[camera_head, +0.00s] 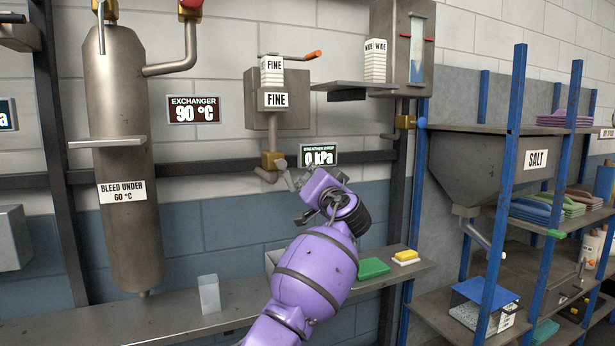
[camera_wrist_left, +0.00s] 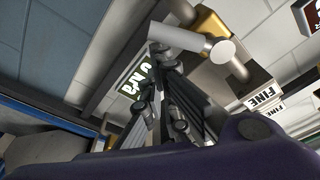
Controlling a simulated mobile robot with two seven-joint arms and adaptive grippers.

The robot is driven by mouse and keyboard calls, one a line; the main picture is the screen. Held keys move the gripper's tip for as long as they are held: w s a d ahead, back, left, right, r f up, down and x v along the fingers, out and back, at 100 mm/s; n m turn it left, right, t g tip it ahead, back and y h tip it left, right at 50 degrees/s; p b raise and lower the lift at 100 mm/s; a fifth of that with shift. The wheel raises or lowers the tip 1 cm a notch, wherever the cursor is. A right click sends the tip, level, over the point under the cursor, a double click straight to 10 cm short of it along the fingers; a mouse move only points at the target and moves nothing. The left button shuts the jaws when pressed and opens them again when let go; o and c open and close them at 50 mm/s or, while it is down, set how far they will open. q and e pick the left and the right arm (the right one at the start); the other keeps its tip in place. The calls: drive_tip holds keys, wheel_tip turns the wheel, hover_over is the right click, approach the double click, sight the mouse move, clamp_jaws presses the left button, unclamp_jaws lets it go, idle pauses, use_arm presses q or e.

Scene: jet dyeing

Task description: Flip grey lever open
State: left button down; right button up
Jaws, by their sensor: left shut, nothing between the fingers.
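The grey lever (camera_head: 283,168) is a short rounded handle on the brass valve (camera_head: 271,160) under the left FINE box (camera_head: 276,99). In the left wrist view the grey lever (camera_wrist_left: 182,40) is a pale cylinder beside the brass body (camera_wrist_left: 212,22). My left gripper (camera_head: 296,184) is just below and right of the lever, partly hidden by my purple wrist. In the wrist view its dark fingers (camera_wrist_left: 160,58) are together and empty, with tips close by the lever; I cannot tell whether they touch. My right gripper is not in view.
The 0 kPa display (camera_head: 318,155) is just right of the valve. A steel tank (camera_head: 122,170) stands left. A shelf (camera_head: 190,312) below holds a clear beaker (camera_head: 209,294), a green block (camera_head: 372,268) and a yellow sponge (camera_head: 406,256). A salt hopper (camera_head: 470,165) is right.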

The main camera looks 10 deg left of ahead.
use_arm(q)
drive_tip(key=f, duration=0.1)
drive_tip(key=a, duration=0.1)
drive_tip(key=f, duration=0.1)
drive_tip(key=shift+s+a+f, duration=0.25)
drive_tip(key=shift+s+f, duration=0.05)
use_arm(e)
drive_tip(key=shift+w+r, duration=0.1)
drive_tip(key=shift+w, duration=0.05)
use_arm(q)
drive_tip(key=shift+s+a, duration=0.1)
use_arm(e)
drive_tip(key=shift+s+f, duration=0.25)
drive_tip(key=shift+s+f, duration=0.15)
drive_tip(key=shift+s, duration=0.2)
